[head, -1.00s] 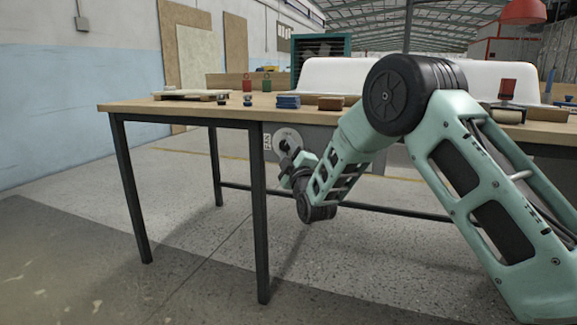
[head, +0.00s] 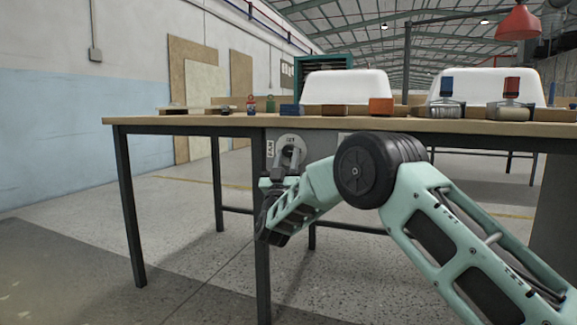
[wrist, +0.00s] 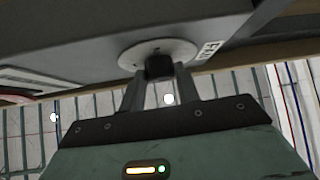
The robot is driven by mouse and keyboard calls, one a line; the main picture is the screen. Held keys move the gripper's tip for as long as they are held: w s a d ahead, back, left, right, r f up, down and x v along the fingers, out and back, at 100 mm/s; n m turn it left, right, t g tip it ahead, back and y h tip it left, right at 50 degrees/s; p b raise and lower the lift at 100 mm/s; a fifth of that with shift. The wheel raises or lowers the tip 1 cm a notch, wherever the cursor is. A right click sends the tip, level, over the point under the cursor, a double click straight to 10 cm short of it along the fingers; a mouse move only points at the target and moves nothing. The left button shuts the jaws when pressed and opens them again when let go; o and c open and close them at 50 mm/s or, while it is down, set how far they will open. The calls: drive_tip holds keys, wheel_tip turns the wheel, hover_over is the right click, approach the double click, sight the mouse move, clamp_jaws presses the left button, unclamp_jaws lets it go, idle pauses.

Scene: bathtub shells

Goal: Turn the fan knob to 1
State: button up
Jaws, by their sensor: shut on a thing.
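The fan knob (wrist: 159,66) is a dark block at the centre of a pale round dial plate (wrist: 135,55), on a grey panel under the table top. A FAN label (wrist: 211,50) is beside the dial. My gripper (wrist: 158,78) has its two fingers closed on the sides of the knob in the wrist view. In the head view the dial plate (head: 290,140) shows behind my gripper (head: 291,150). The fingers hide most of the knob there. The dial marks are too small to read, so I cannot tell the setting.
The wooden workbench (head: 200,122) stands on dark metal legs, one (head: 262,235) just left of my arm. Several coloured blocks and white bathtub shells (head: 345,90) are above the panel. The floor to the left is clear.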

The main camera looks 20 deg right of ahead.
drive_tip(key=m+g+h, duration=0.1)
drive_tip(key=m+h, duration=0.1)
drive_tip(key=shift+a+f+m, duration=0.1)
drive_tip(key=shift+m, duration=0.3)
drive_tip(key=shift+m+g+h+b, duration=0.3)
drive_tip(key=shift+m+g+h, duration=0.1)
drive_tip(key=o, duration=1)
drive_tip(key=p+v, duration=0.4)
drive_tip(key=v, duration=1.3)
drive_tip(key=shift+f, duration=0.15)
